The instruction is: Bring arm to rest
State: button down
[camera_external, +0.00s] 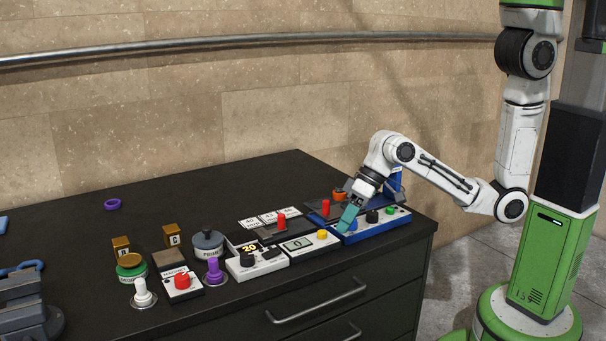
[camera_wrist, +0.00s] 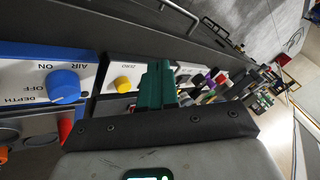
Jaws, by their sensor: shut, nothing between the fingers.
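My gripper (camera_external: 346,219) has teal fingers that are closed together with nothing between them. In the external view it is bent down at the right end of the counter, just over the blue-and-white control box (camera_external: 372,227). I cannot tell whether the fingertips touch the box. In the wrist view the teal fingers (camera_wrist: 157,84) stand in front of the row of panels. The blue AIR knob (camera_wrist: 63,86) is to their left, and a yellow button (camera_wrist: 122,84) on the ZERO panel is just left of them.
The dark counter (camera_external: 230,180) holds several devices: a display panel (camera_external: 299,246), a purple plunger (camera_external: 214,271), a red button box (camera_external: 183,284) and a grey vise (camera_external: 25,305). A red-handled lever stands close by. Drawer handles (camera_external: 316,301) stick out in front. A wall rail (camera_external: 250,40) runs behind.

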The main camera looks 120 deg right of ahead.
jog(key=s+a+f+n+g, duration=0.2)
jog(key=s+a+n, duration=0.1)
jog(key=a+n, duration=0.9)
jog(key=s+f+m+g+b, duration=0.2)
jog(key=s+f+b, duration=0.3)
jog(key=s+f, duration=0.6)
jog(key=shift+a+m+g, duration=0.15)
jog(key=shift+m+g, duration=0.15)
jog(key=shift+g, duration=0.6)
